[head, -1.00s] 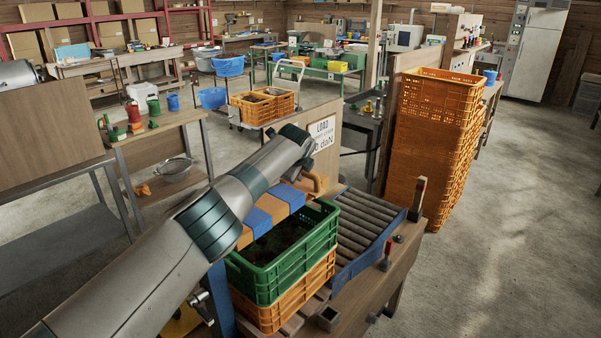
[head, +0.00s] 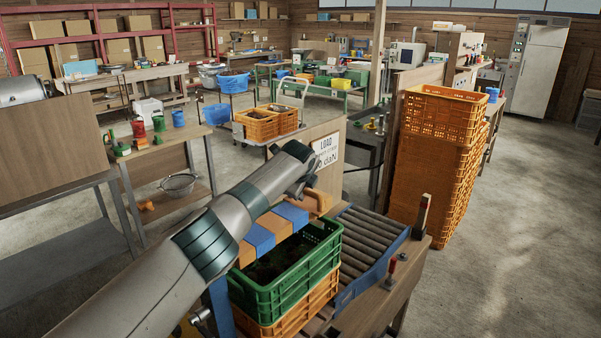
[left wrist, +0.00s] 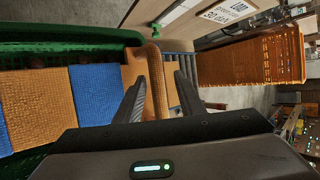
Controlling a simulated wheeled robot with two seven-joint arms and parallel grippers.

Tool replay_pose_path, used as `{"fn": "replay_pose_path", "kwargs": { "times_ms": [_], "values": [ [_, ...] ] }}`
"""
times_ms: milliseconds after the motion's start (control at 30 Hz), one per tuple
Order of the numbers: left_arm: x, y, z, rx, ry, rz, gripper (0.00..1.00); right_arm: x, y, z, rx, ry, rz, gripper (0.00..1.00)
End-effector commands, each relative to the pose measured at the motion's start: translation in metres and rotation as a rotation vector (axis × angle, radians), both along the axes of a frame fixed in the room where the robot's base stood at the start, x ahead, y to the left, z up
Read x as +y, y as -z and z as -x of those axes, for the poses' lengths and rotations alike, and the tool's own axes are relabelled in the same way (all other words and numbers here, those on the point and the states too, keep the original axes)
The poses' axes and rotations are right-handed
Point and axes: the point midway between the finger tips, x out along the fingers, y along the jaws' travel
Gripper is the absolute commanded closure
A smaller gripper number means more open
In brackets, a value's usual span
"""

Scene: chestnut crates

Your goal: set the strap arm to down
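The strap arm (head: 262,238), a bar with orange and blue bands, stretches above the open top of the green crate (head: 290,290); it also shows in the left wrist view (left wrist: 95,93). I cannot tell whether it touches the crate. At its far end is an orange-brown handle (head: 318,201). My left gripper (head: 308,182) is at this handle. In the left wrist view its two fingers (left wrist: 160,88) are apart, one on each side of the handle (left wrist: 156,70), with small gaps visible. My right gripper is not in view.
The green crate sits on an orange crate (head: 300,318) beside a roller conveyor (head: 365,245). A LOAD sign (head: 326,151) stands on a board behind. A tall stack of orange crates (head: 432,175) is at the right. A small red-handled lever (head: 390,270) is on the bench's right edge.

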Motion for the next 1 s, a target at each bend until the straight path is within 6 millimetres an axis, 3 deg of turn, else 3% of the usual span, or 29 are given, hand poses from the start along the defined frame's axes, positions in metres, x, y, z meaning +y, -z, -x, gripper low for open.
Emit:
{"fn": "replay_pose_path", "kwargs": {
  "times_ms": [567,1000],
  "values": [
    [0.002,-0.03,0.03,-0.003,0.002,-0.001,0.64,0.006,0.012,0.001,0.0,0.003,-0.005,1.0],
    [0.005,-0.076,0.073,-0.007,0.002,-0.002,0.64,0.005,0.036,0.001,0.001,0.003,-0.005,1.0]
  ]
}}
